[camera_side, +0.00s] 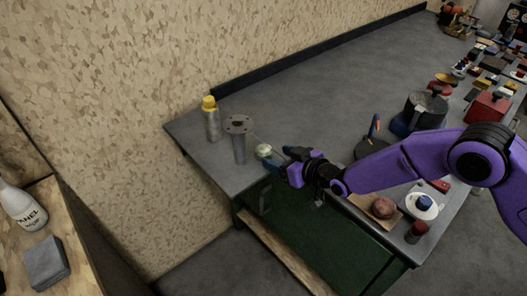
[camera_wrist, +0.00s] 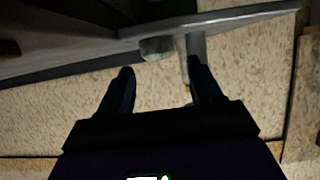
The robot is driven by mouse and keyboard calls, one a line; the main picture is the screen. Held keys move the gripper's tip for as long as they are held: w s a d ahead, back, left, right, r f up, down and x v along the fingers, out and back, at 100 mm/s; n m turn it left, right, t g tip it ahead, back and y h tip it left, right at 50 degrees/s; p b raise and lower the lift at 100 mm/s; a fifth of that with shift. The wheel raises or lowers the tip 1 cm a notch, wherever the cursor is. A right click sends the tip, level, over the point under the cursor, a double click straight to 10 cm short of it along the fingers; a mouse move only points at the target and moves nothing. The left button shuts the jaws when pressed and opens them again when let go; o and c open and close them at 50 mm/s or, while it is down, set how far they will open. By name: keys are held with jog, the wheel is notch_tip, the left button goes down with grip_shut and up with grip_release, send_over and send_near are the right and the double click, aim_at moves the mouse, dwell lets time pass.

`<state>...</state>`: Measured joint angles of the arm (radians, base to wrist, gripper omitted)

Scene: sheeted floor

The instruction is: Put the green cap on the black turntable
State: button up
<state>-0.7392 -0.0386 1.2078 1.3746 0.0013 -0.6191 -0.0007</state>
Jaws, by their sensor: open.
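A small pale green rounded thing, apparently the green cap (camera_side: 263,150), sits near the table's front left edge in the side view. It also shows as a grey-green lump (camera_wrist: 157,48) just beyond the fingers in the wrist view. My gripper (camera_side: 272,157) is open, with its fingertips close to the cap; I cannot tell whether they touch it. In the wrist view, my gripper (camera_wrist: 160,76) has its fingers apart with nothing clearly between them. A dark round disc, probably the black turntable (camera_side: 362,151), lies behind my arm, which partly hides it.
A grey flanged post (camera_side: 239,148) stands just left of the cap, with a yellow-topped bottle (camera_side: 211,122) beyond it. A black pot (camera_side: 424,112) and a red box (camera_side: 487,108) stand to the right. The table's middle back (camera_side: 300,100) is clear.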

aim_at(268, 152)
jog(key=shift+x, duration=2.8)
jog(key=shift+w+d+f, duration=0.1)
jog(key=c, duration=1)
